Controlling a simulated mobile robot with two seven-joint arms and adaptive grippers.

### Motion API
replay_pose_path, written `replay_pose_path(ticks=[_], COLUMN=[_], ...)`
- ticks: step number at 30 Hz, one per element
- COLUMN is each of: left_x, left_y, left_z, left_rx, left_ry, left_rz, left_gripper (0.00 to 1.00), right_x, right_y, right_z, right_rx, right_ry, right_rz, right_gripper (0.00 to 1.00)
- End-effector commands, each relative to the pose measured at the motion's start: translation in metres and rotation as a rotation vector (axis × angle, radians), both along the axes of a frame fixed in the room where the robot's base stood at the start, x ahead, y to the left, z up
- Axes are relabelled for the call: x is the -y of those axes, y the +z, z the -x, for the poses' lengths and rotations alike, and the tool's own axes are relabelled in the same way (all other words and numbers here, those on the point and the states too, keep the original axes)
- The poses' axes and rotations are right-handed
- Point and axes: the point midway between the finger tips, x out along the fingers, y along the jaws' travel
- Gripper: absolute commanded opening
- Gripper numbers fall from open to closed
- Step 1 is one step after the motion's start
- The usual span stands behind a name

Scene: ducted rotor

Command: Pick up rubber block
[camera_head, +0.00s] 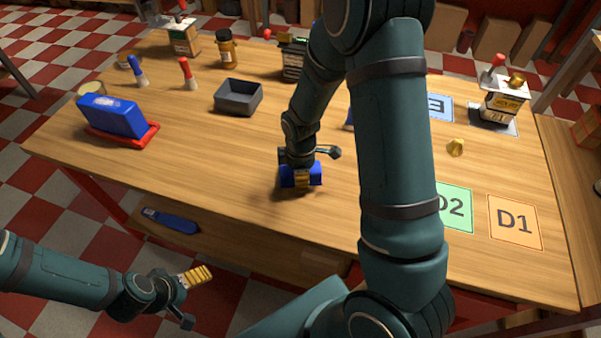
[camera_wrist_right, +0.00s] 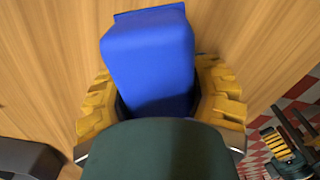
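A blue block (camera_head: 287,177), which I take as the rubber block, is on the wooden table in front of me, under my right gripper (camera_head: 302,172). In the right wrist view the blue block (camera_wrist_right: 150,60) stands between the yellow fingers of my right gripper (camera_wrist_right: 160,100). The fingers lie close against both its sides and look shut on it. The palm hides its near end; whether it is clear of the table is hard to tell. My left gripper (camera_head: 195,277) is low at the left, off the table's front; its finger gap does not show clearly.
A blue box (camera_head: 113,115) stands in a red tray (camera_head: 150,137) at the left. A dark grey bin (camera_head: 238,97), red and blue upright items and a brown jar (camera_head: 226,48) stand behind.

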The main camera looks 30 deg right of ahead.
Motion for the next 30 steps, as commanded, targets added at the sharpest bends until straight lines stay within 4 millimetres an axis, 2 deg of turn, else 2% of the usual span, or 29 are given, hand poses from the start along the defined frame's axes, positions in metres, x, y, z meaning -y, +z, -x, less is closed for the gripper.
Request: replay_pose_path(ticks=[1, 2, 10, 13, 17, 24, 30], left_x=[0.000, 0.000, 0.000, 0.000, 0.000, 0.001, 0.001], left_y=[0.000, 0.000, 0.000, 0.002, 0.009, 0.022, 0.027], left_z=[0.000, 0.000, 0.000, 0.000, 0.001, 0.004, 0.005], left_rx=[0.000, 0.000, 0.000, -0.001, -0.003, -0.010, -0.013], left_ry=[0.000, 0.000, 0.000, 0.000, 0.000, -0.002, -0.003], left_rz=[0.000, 0.000, 0.000, 0.000, 0.000, 0.001, 0.003], left_gripper=[0.90, 0.90, 0.90, 0.90, 0.90, 0.90, 0.90], right_x=[0.000, 0.000, 0.000, 0.000, 0.000, 0.000, 0.000], right_y=[0.000, 0.000, 0.001, 0.007, 0.026, 0.073, 0.096], right_z=[0.000, 0.000, 0.000, 0.000, -0.001, -0.001, -0.001], right_rx=[0.000, 0.000, 0.000, 0.001, 0.004, 0.004, 0.003], right_ry=[0.000, 0.000, 0.000, 0.000, 0.000, 0.000, 0.000], right_rz=[0.000, 0.000, 0.000, 0.000, -0.001, -0.001, -0.001], right_gripper=[0.21, 0.13, 0.13, 0.13, 0.13, 0.13, 0.13])
